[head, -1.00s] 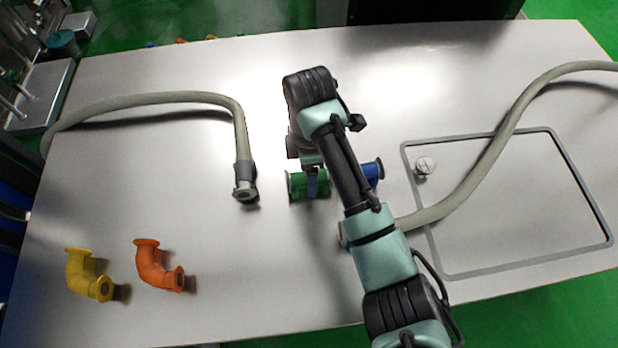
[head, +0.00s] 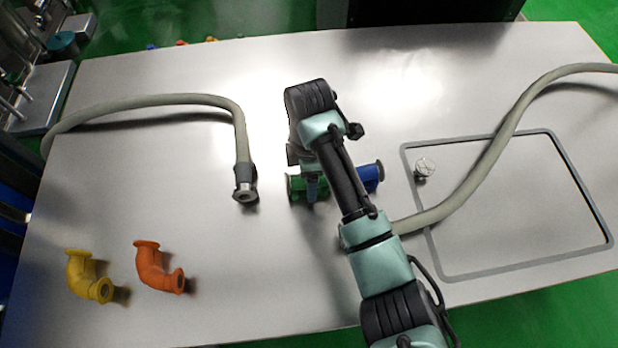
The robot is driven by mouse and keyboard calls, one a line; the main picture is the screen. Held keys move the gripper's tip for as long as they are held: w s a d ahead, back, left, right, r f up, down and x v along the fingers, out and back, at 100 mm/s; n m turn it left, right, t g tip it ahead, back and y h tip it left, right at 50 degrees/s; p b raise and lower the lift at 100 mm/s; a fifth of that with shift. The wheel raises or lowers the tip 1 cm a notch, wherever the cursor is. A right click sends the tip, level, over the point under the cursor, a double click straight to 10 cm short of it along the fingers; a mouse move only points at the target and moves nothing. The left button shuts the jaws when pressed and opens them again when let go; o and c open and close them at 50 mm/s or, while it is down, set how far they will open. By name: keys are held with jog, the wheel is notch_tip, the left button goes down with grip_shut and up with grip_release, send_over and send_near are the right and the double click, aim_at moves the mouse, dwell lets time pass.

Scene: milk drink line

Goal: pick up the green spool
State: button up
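The green spool (head: 296,190) lies on the steel table, left of the blue spool (head: 371,177), which is partly hidden behind my arm. My gripper (head: 311,190) points down at the green spool, and one finger shows in front of the spool's middle. The wrist and arm hide the other finger and part of the spool. I cannot tell whether the fingers are closed on it. The spool appears to rest on the table.
A grey hose with a metal end (head: 245,193) lies to the left. Another hose (head: 470,183) crosses the framed panel (head: 520,265) at right. A small metal fitting (head: 424,167) stands there. Orange (head: 158,268) and yellow (head: 88,280) elbows lie front left.

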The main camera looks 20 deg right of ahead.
grip_shut()
dwell(0.3)
jog(key=shift+r, duration=0.1)
